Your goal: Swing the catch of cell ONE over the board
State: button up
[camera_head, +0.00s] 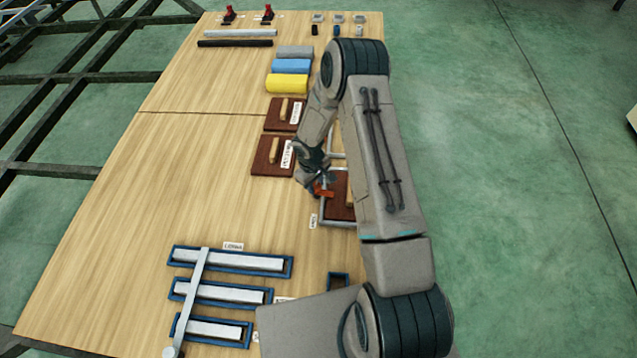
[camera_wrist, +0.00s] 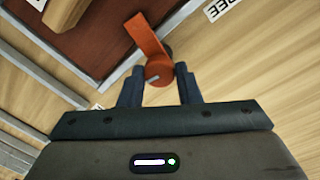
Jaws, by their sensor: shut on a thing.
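A red-orange catch (camera_head: 324,191) sits on the grey rail of a cell holding a brown board (camera_head: 338,204). My gripper (camera_head: 316,181) is at the catch from above; my arm hides much of the cell. In the wrist view my gripper (camera_wrist: 158,80) has its fingers on both sides of the round pivot end of the catch (camera_wrist: 147,36). The catch's flat arm points up-left, across the rail (camera_wrist: 150,52) and over the edge of the brown board (camera_wrist: 90,42). A partly cut label (camera_wrist: 222,8) beside this cell reads "REE". No label reading ONE is legible.
Two brown boards with wooden handles (camera_head: 272,156) (camera_head: 287,114) lie left of my arm. Yellow (camera_head: 287,84), blue and grey rolls lie behind them. Blue trays (camera_head: 231,262) with pale bars lie at the front left under a long grey bar (camera_head: 190,300). The left middle of the table is clear.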

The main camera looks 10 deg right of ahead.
aim_at(315, 189)
jog(key=shift+s+d+n, duration=0.1)
jog(key=shift+d+n, duration=0.15)
jog(key=shift+n, duration=0.85)
jog(key=shift+r, duration=0.1)
jog(key=o, duration=1)
jog(key=shift+s+r, duration=0.1)
jog(key=shift+c, duration=0.2)
jog(key=shift+a, duration=0.3)
jog(key=shift+a+r, duration=0.1)
jog(key=shift+r, duration=0.05)
notch_tip(315, 189, up, 14)
jog(key=s+p, duration=0.1)
jog(key=shift+a+f+p, duration=0.15)
jog(key=shift+f+p, duration=0.05)
jog(key=shift+p, duration=0.15)
